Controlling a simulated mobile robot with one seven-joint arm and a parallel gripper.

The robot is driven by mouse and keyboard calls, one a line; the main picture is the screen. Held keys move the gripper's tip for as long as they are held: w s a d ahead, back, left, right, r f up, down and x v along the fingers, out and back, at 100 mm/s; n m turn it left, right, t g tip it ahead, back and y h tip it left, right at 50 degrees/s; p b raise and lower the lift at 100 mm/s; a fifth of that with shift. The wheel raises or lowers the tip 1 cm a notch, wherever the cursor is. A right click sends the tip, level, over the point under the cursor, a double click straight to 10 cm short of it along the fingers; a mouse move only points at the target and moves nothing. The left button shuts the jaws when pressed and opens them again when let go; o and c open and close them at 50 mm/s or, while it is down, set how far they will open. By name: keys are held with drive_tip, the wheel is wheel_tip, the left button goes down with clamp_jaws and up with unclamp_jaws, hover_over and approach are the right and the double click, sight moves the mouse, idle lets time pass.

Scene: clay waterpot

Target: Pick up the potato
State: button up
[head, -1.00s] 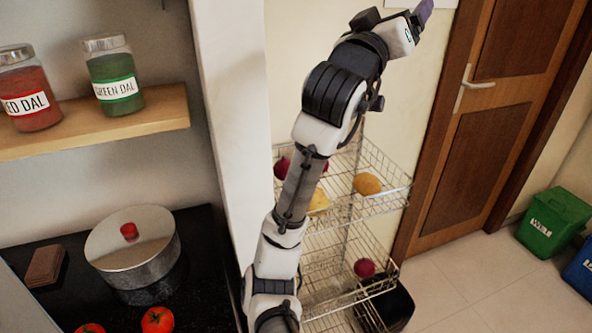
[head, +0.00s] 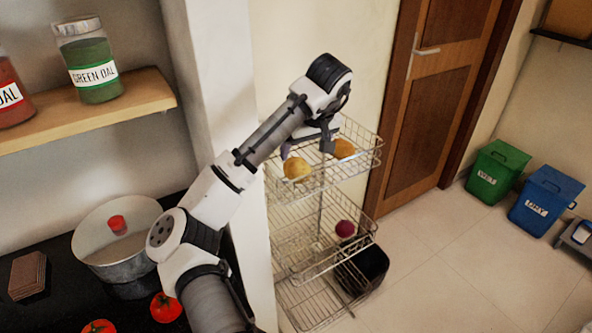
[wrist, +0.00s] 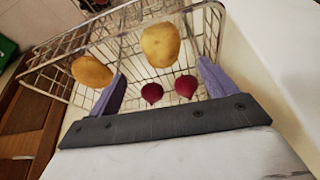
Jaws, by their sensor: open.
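Two potato-like items lie in the top wire basket (head: 350,178): a pale yellow one (head: 296,168) and an orange-brown one (head: 344,148) to its right. In the wrist view the yellow one (wrist: 160,45) lies ahead, between the lines of my two fingers. The orange-brown one (wrist: 92,71) is outside the left finger. My gripper (head: 306,149) is open and empty, pointing down over the top basket, with its fingers apart. It also shows in the wrist view (wrist: 161,70). I cannot tell the exact gap to the yellow one.
Another red one (head: 345,229) is in a lower basket. The white wall edge (head: 215,90) stands left of the rack. A door (head: 425,110) and two bins (head: 520,190) are at right.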

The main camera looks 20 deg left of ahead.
sight(299, 164)
drive_tip(key=x, duration=0.4)
drive_tip(key=shift+a+f+p, duration=0.1)
drive_tip(key=shift+a+p, duration=0.05)
drive_tip(key=shift+p, duration=0.25)
drive_tip(key=shift+p+x, duration=0.7)
drive_tip(key=shift+x, duration=1.55)
drive_tip(key=shift+s, duration=0.2)
drive_tip(key=c, duration=1.1)
